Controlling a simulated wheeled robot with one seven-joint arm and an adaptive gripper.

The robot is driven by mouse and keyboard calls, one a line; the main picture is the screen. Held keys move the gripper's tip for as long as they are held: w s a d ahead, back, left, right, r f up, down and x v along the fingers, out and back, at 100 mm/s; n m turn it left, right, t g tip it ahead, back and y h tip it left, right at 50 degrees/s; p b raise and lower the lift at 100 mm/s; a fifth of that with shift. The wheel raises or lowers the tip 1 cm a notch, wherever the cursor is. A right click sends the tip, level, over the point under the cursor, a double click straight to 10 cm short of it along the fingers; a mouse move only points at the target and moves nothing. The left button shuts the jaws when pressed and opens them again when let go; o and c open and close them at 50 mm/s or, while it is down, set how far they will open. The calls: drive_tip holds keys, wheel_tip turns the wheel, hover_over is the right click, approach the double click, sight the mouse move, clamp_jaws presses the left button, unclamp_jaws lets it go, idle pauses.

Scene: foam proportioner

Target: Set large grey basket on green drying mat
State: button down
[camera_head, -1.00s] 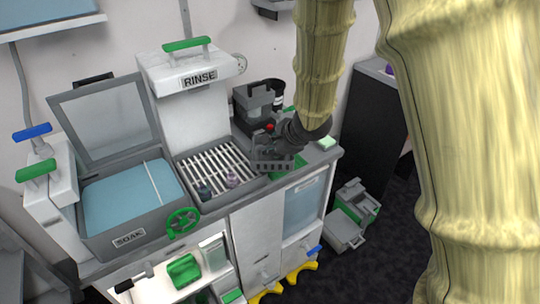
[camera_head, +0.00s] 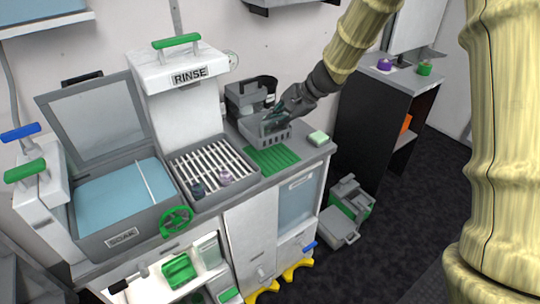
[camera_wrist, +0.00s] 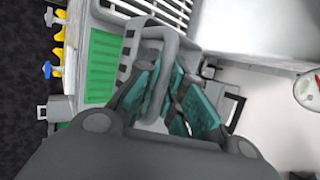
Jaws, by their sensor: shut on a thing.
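The large grey basket (camera_head: 272,139) has slotted sides and a looped handle. In the head view it is at the back edge of the green drying mat (camera_head: 272,160), whose front part is bare. I cannot tell whether its base touches the mat or counter. My gripper (camera_head: 286,108) is shut on the basket's handle from above and right. In the wrist view, the handle loop (camera_wrist: 155,62) lies between my teal fingertips (camera_wrist: 165,95), with the green mat (camera_wrist: 103,66) to its left. The basket's inside is mostly hidden.
A dark grey caddy (camera_head: 240,97) and a dark cup (camera_head: 267,86) stand close behind the basket. A pale green sponge (camera_head: 318,138) is right of the mat. The slatted rack (camera_head: 207,172) with small bottles is on the left. A black shelf unit (camera_head: 365,120) stands to the right.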

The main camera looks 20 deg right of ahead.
sight(285, 140)
drive_tip(key=shift+w+d+n, duration=0.15)
drive_tip(key=shift+d, duration=0.4)
drive_tip(key=shift+w+d+n, duration=0.15)
drive_tip(key=shift+d, duration=0.4)
drive_tip(key=shift+d+f+g, duration=0.1)
drive_tip(key=shift+f+g, duration=0.1)
drive_tip(key=shift+g, duration=0.1)
wheel_tip(285, 140, down, 10)
drive_tip(key=shift+r+p, duration=0.15)
drive_tip(key=shift+p, duration=0.6)
drive_tip(key=c, duration=1.5)
unclamp_jaws()
